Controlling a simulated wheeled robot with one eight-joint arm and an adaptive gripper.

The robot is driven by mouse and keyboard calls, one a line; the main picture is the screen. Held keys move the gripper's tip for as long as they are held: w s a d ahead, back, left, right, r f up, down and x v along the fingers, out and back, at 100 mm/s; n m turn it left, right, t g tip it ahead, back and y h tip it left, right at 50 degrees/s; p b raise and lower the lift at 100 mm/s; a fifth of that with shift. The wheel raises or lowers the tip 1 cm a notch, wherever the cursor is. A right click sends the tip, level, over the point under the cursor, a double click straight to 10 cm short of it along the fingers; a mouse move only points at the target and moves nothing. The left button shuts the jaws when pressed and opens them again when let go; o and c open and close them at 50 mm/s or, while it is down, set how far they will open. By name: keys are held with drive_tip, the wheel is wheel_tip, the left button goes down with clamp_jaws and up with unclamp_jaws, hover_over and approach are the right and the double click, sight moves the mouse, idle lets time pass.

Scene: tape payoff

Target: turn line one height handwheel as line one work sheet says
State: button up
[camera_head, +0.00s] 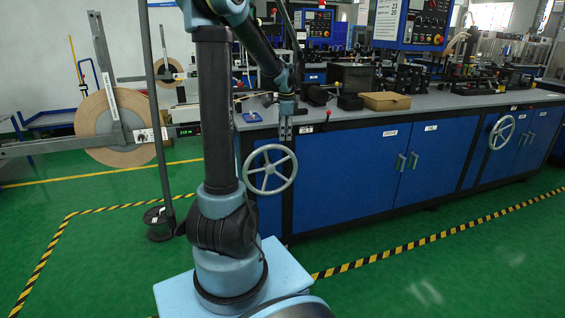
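A grey spoked handwheel (270,170) is on the near left end of the blue cabinet, in the middle of the view. My arm comes down above it, and my gripper (286,106) is at the counter's front edge, just above the wheel's rim. The gripper is small and dark here, and I cannot tell whether its fingers are open or whether it touches anything. A second grey handwheel (502,132) is farther right on the cabinet front. A small blue-edged card (252,117) lies on the counter's left end; its writing is too small to read.
The long counter (440,101) carries a cardboard box (385,101) and dark machine parts. A large tape reel (116,128) stands at left, with a thin dark post (157,120) beside my arm. Green floor with striped tape is clear in front of the cabinet.

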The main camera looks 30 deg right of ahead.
sight(284, 160)
drive_tip(key=f, duration=0.5)
drive_tip(key=w+f, duration=0.1)
drive_tip(key=f, duration=0.3)
drive_tip(key=w+d+f, duration=0.1)
drive_tip(key=f, duration=0.4)
drive_tip(key=shift+w+f, duration=0.15)
drive_tip(key=shift+f, duration=0.2)
clamp_jaws()
